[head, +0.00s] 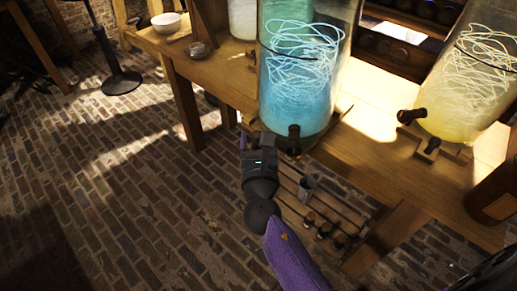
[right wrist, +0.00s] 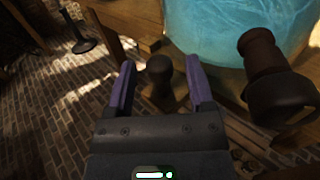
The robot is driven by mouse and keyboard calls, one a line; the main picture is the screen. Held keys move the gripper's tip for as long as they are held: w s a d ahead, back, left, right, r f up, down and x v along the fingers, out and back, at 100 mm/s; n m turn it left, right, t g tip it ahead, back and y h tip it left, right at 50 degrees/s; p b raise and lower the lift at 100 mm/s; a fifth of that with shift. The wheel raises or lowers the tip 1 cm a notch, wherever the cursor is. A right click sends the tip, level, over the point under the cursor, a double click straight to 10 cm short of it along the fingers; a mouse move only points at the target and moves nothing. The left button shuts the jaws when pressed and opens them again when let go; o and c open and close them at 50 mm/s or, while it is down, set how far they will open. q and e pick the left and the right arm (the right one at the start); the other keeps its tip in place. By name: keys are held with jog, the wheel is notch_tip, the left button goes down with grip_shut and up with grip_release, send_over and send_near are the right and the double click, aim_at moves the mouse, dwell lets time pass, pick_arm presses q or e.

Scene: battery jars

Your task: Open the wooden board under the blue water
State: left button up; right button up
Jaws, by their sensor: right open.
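The glass jar of blue water (head: 300,80) stands on the table with a dark tap (head: 294,138) low on its front. It also fills the upper right of the right wrist view (right wrist: 235,35), with the tap (right wrist: 268,75) at the right. The wooden board under it is mostly hidden by the jar, the tap and my gripper. My right gripper (head: 260,140) is at the table's front edge, just left of the tap. In the right wrist view the gripper (right wrist: 160,75) is open, and a dark round knob (right wrist: 159,68) shows between its fingers. Contact cannot be told.
A jar of yellow water (head: 470,85) stands at the right, with a tap (head: 411,116) and a small dark knob (head: 433,146) below. A slatted shelf with a metal cup (head: 307,187) and small bottles is underneath. Brick floor (head: 130,190) is open at the left.

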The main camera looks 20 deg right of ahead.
jog(key=p+v, duration=0.1)
jog(key=v, duration=0.7)
jog(key=shift+s, duration=0.35)
jog(key=shift+a, duration=0.15)
